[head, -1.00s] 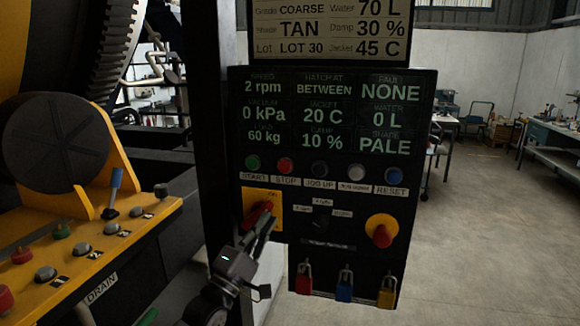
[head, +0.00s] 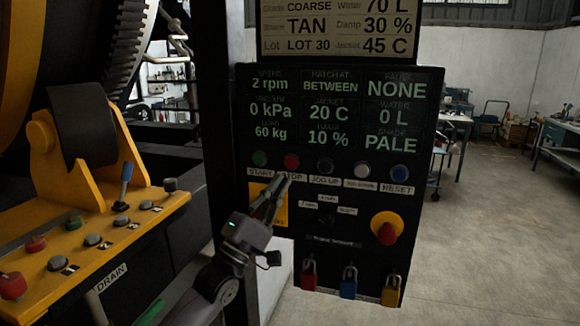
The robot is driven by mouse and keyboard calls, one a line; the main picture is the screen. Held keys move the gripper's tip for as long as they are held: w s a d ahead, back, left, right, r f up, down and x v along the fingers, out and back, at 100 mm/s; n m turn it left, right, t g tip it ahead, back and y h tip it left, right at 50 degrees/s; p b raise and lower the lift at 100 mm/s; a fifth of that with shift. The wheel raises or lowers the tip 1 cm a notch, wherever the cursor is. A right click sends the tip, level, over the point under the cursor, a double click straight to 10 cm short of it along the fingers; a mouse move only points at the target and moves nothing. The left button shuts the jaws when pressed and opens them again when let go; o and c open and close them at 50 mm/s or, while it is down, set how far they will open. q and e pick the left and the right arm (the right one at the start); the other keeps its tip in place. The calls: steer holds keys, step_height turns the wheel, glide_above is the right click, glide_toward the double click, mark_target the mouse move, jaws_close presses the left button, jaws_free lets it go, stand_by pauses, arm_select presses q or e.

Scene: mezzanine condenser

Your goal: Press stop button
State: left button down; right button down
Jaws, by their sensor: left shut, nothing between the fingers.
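The red stop button (head: 291,161) is on the black control panel (head: 345,235), in the row under the screens, between the green start button (head: 260,158) and the dark jog button (head: 325,165). Its STOP label is just below it, partly covered by my left gripper (head: 284,179). My left gripper is shut and empty, with its fingertips just under the red button. Whether the tips touch the panel I cannot tell. My right gripper is not in view.
A yellow plate (head: 268,204) lies behind my left gripper. A red emergency knob on yellow (head: 385,230) is at lower right, above hanging padlocks (head: 348,283). A yellow console (head: 90,245) with buttons and levers is at left. The floor at right is open.

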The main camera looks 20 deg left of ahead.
mark_target(291, 163)
arm_select(q)
steer(key=w+b, duration=0.3)
steer(key=w, duration=0.4)
steer(key=shift+w+d, duration=0.1)
steer(key=shift+w, duration=0.2)
stand_by(0.7)
steer(key=shift+w+b, duration=0.1)
steer(key=shift+b, duration=0.3)
steer(key=shift+w, duration=0.35)
